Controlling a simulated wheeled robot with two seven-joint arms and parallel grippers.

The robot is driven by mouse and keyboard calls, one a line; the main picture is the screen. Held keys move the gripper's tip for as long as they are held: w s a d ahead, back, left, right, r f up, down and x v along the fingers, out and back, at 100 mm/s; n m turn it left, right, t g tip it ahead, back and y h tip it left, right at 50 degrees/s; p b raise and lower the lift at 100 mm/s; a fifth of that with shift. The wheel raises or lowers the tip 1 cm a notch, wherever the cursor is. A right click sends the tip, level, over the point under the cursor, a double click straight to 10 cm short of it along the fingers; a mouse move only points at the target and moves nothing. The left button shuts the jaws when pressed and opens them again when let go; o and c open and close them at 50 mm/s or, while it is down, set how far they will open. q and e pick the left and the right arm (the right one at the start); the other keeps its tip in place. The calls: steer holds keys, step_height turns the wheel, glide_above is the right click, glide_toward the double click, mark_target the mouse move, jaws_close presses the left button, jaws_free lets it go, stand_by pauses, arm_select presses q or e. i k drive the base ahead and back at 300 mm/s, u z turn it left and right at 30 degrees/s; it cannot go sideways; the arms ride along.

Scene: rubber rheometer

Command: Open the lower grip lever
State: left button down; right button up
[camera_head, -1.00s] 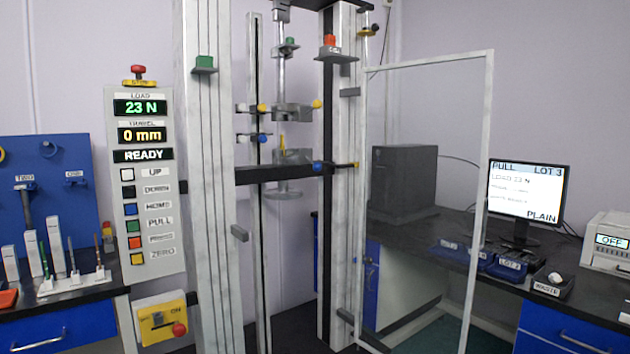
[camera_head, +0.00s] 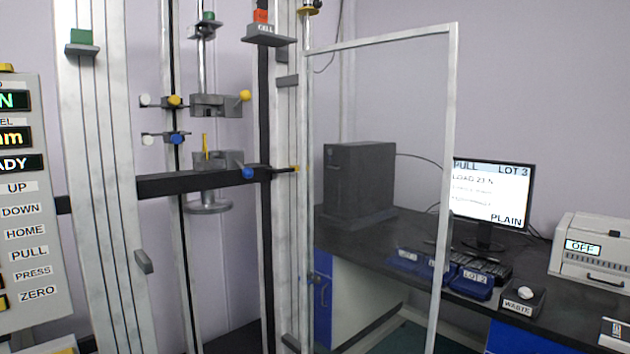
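The lower grip (camera_head: 228,158) is a grey clamp in the middle of the test frame, just above the dark crossbeam (camera_head: 200,182). A blue ball knob (camera_head: 248,173) sits at its right side, and a second blue knob (camera_head: 176,139) is on a bar to its left. A thin yellow piece (camera_head: 205,146) stands upright at the lower grip; I cannot tell whether it is clamped. The upper grip (camera_head: 217,104) hangs above with a yellow ball knob (camera_head: 245,96). Neither of my grippers is in view.
A clear guard door (camera_head: 450,180) with a pale frame stands swung out right of the column (camera_head: 105,200). The control panel (camera_head: 18,200) is cut off at left. A bench at right holds a monitor (camera_head: 492,195), blue trays (camera_head: 470,284) and a printer-like box (camera_head: 592,250).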

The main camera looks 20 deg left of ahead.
mark_target(247, 172)
steer(key=u, duration=0.1)
steer(key=i, duration=1)
steer(key=u, duration=0.35)
